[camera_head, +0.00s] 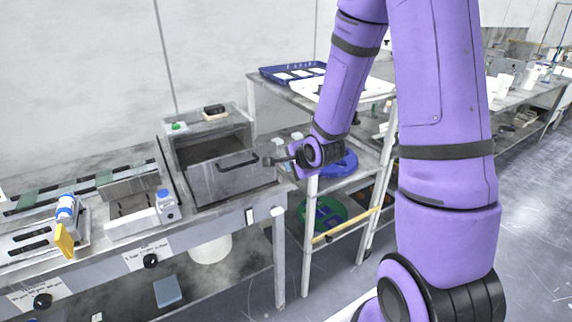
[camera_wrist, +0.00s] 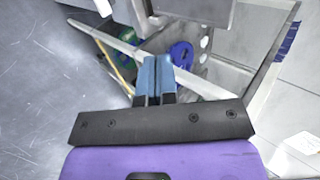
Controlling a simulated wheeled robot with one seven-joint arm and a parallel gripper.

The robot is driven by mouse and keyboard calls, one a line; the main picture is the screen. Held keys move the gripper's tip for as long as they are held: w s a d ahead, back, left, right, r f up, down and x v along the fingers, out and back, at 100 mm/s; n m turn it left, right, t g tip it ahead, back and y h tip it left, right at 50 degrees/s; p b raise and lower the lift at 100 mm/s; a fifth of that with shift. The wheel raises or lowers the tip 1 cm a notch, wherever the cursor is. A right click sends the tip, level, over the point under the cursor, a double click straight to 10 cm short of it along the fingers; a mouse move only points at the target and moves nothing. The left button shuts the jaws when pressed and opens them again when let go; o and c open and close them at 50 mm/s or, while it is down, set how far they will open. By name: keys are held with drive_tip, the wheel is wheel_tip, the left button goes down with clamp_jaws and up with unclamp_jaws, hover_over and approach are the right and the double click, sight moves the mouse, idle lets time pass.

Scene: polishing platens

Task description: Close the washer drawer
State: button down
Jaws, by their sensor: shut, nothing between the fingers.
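The washer drawer (camera_head: 230,178) is a grey metal box front with a dark bar handle (camera_head: 238,160), in a metal housing (camera_head: 205,128) on the bench at the left. It stands pulled out, with its dark inside showing behind the front. My gripper (camera_head: 268,161) is at the right end of the drawer front, pointing left; I cannot tell if it touches the drawer. In the wrist view my blue fingers (camera_wrist: 155,62) are together and empty. A grey metal piece at that view's top edge may be the drawer; I cannot tell.
A white-framed cart (camera_head: 309,230) stands right of the bench, below my arm, with a blue tray (camera_head: 275,72) on top and blue and green round things on its shelves. Bottles (camera_head: 167,205) stand left of the drawer. Open floor lies at the right.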

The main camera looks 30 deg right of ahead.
approach(271, 170)
wheel_tip(271, 170, down, 3)
drive_tip(key=w, duration=0.3)
drive_tip(key=shift+w+f, duration=0.25)
drive_tip(key=shift+w, duration=0.7)
drive_tip(key=w, duration=1.9)
drive_tip(key=shift+w, duration=0.3)
drive_tip(key=shift+w+r, duration=0.15)
drive_tip(key=shift+w, duration=0.25)
drive_tip(key=shift+r, duration=0.1)
